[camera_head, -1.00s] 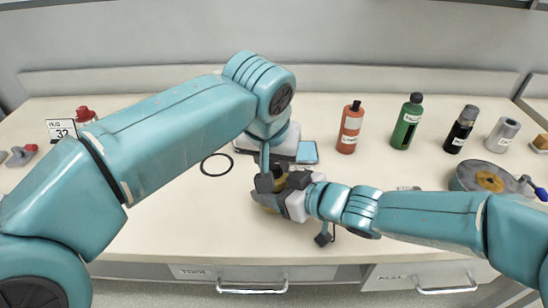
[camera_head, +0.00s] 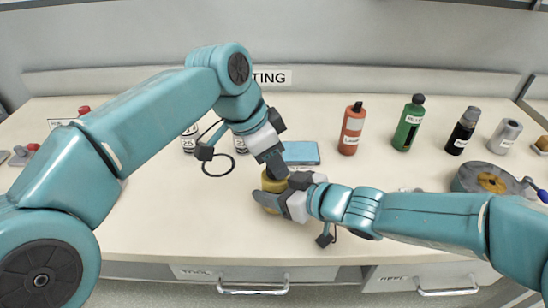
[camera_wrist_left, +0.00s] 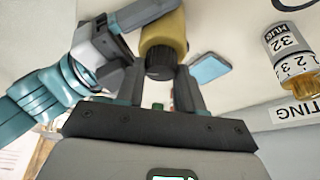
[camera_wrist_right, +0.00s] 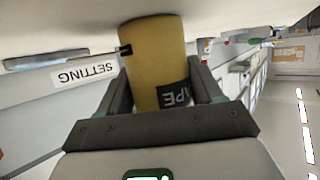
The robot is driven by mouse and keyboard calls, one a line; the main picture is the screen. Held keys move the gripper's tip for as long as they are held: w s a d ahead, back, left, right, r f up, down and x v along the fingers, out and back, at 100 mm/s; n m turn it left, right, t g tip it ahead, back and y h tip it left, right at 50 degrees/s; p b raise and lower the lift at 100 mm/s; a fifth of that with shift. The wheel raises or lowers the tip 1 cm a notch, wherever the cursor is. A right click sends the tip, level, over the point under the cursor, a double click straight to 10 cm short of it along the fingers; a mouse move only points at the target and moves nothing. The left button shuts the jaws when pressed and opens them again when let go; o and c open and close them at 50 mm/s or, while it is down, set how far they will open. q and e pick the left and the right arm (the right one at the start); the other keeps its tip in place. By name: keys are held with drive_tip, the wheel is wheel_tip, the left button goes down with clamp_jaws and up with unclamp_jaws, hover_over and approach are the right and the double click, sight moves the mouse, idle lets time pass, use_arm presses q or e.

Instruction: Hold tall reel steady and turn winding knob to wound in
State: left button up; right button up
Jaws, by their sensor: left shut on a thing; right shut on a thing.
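The tall reel (camera_head: 269,186) is a yellow cylinder on the bench, partly hidden by my grippers in the head view. It also shows in the left wrist view (camera_wrist_left: 163,36) and in the right wrist view (camera_wrist_right: 148,55), with a dark label reading "APE". Its black ribbed winding knob (camera_wrist_left: 160,64) sits on its top end. My left gripper (camera_head: 275,166) comes from above, tilted, and is shut on the knob, one finger on each side. My right gripper (camera_head: 283,197) comes from the right and is shut on the reel's body. The knob is hidden in the head view.
A blue pad (camera_head: 301,153) lies just behind the reel, and a black ring (camera_head: 218,166) lies to its left. Orange (camera_head: 352,130), green (camera_head: 408,124) and black (camera_head: 461,131) bottles stand at the back right. The front bench is clear.

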use_arm(q)
drive_tip(key=m+g, duration=0.1)
drive_tip(key=m, duration=0.1)
drive_tip(key=m+g, duration=0.1)
drive_tip(key=m, duration=0.2)
drive_tip(key=shift+w+h, duration=0.1)
drive_tip(key=shift+h, duration=0.2)
drive_tip(key=shift+m, duration=0.3)
drive_tip(key=o, duration=1)
drive_tip(key=shift+o, duration=0.2)
drive_tip(key=v, duration=0.6)
drive_tip(key=shift+w+r, duration=0.1)
drive_tip(key=shift+a+r, duration=0.3)
drive_tip(key=shift+r, duration=0.3)
